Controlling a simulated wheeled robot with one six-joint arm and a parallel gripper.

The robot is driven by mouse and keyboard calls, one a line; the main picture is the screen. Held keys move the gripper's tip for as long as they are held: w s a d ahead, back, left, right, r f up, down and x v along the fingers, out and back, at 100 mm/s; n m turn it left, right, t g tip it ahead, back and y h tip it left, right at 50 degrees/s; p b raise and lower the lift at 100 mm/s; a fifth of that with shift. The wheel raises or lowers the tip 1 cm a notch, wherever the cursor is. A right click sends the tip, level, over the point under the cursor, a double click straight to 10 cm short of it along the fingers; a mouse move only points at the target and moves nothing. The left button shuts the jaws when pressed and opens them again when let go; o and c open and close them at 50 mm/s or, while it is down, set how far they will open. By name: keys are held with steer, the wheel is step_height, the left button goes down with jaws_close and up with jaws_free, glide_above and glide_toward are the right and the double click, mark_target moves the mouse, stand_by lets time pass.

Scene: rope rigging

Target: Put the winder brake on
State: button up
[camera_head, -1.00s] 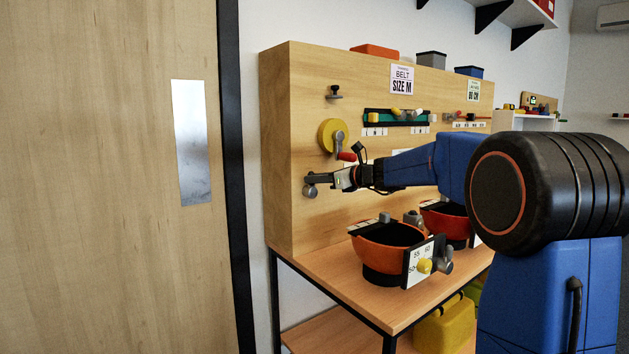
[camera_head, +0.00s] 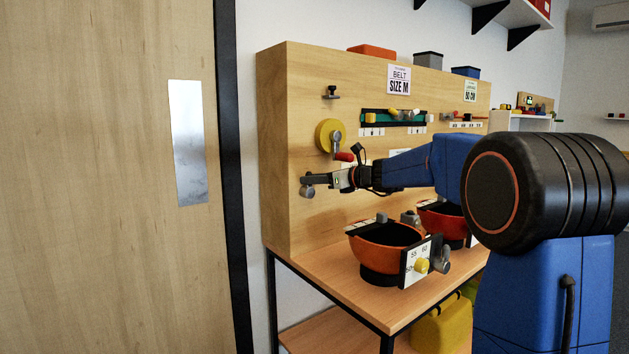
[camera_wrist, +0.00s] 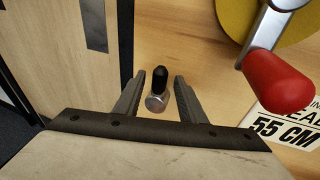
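The yellow winder wheel (camera_head: 329,134) is on the wooden board, with a grey crank and a red handle (camera_head: 345,157). The red handle also shows in the wrist view (camera_wrist: 277,82), at the upper right. Below the wheel, a small metal fitting (camera_head: 307,192) with a black tip stands out from the board; it looks like the winder brake. In the wrist view, this brake (camera_wrist: 158,90) lies between my fingers. My gripper (camera_wrist: 158,92) is open, with a gap visible on both sides of the brake. In the head view, my gripper (camera_head: 312,181) partly covers it.
A label reading 55 CM (camera_wrist: 285,127) is beside the red handle. An orange bowl (camera_head: 385,247) stands on the table (camera_head: 330,282) below my arm. A dark knob (camera_head: 331,92) sits above the wheel. A wooden door (camera_head: 110,180) is at the left.

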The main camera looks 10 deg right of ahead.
steer(key=shift+s, duration=0.1)
steer(key=v, duration=1.7)
steer(key=shift+s+d+r, duration=0.1)
steer(key=s+a+f+n+g+h, duration=0.25)
steer(key=s+a+f+n, duration=0.4)
steer(key=s, duration=0.35)
steer(key=s+a+f+n+g+h, duration=0.1)
steer(key=s+a+f+n+g, duration=0.2)
steer(key=s+a+f+n, duration=0.45)
steer(key=s+d+f+n+g+h, duration=0.1)
steer(key=s+d+f+n+h, duration=0.2)
steer(key=s+f+n, duration=0.4)
steer(key=s+d+f+n+g+h, duration=0.1)
steer(key=s+d+f+n+h, duration=0.2)
steer(key=s, duration=1.4)
step_height(320, 180, down, 7)
steer(key=d+n, duration=0.1)
steer(key=n, duration=0.3)
steer(key=shift+d+r+n, duration=0.15)
steer(key=shift+d+n, duration=0.15)
steer(key=shift+d, duration=0.1)
